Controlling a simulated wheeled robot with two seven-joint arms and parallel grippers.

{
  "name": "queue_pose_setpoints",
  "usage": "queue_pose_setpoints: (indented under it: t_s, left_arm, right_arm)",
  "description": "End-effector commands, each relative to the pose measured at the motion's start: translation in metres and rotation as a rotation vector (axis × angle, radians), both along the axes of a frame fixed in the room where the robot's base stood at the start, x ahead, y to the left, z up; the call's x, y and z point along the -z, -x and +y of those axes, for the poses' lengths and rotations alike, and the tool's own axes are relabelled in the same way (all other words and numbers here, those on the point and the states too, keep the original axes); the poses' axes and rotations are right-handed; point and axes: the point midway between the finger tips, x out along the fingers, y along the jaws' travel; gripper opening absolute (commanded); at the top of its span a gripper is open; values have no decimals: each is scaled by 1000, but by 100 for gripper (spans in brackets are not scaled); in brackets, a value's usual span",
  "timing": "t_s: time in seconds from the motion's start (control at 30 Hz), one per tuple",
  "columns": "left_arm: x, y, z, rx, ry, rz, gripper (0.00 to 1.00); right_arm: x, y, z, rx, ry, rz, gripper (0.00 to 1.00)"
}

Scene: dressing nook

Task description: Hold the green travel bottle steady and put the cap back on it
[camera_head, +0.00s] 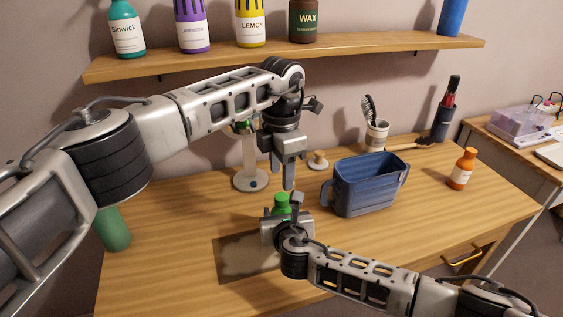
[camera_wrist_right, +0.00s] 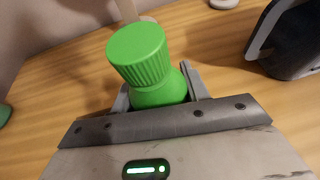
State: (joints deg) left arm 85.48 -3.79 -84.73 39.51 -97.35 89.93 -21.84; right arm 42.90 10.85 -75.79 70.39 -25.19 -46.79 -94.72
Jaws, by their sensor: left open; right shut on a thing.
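The green travel bottle (camera_head: 281,205) stands upright over the grey mat, held by my right gripper (camera_head: 284,217). In the right wrist view the bottle's shoulder (camera_wrist_right: 162,93) shows between the two fingers of the right gripper (camera_wrist_right: 160,90). The ribbed green cap (camera_wrist_right: 138,53) sits on top of the bottle, and I cannot tell how tightly it is seated. My left gripper (camera_head: 287,180) is open and empty, pointing down just above the cap. The bottle's lower part is hidden by the right gripper.
A blue bin (camera_head: 366,185) stands right of the bottle, with an orange bottle (camera_head: 461,169) beyond. A white stand (camera_head: 250,178) is behind the left gripper. A grey mat (camera_head: 233,262) lies under the right gripper. A green cylinder (camera_head: 112,232) is at the left edge. The front right tabletop is clear.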

Motion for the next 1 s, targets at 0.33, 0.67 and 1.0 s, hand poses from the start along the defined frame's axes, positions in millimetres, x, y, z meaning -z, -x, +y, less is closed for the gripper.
queue_pose_setpoints:
  t_s: [0.33, 0.67, 1.0]
  left_arm:
    - [-6, 0, 0, -909, 3, -2, 45]
    - [-11, 0, 0, -1771, 7, -2, 45]
    - [-15, 0, 0, -2471, 7, 2, 45]
  right_arm:
    - [1, 0, 0, 1, 1, 1, 0]
    - [1, 0, 0, 1, 1, 1, 0]
    - [1, 0, 0, 1, 1, 1, 0]
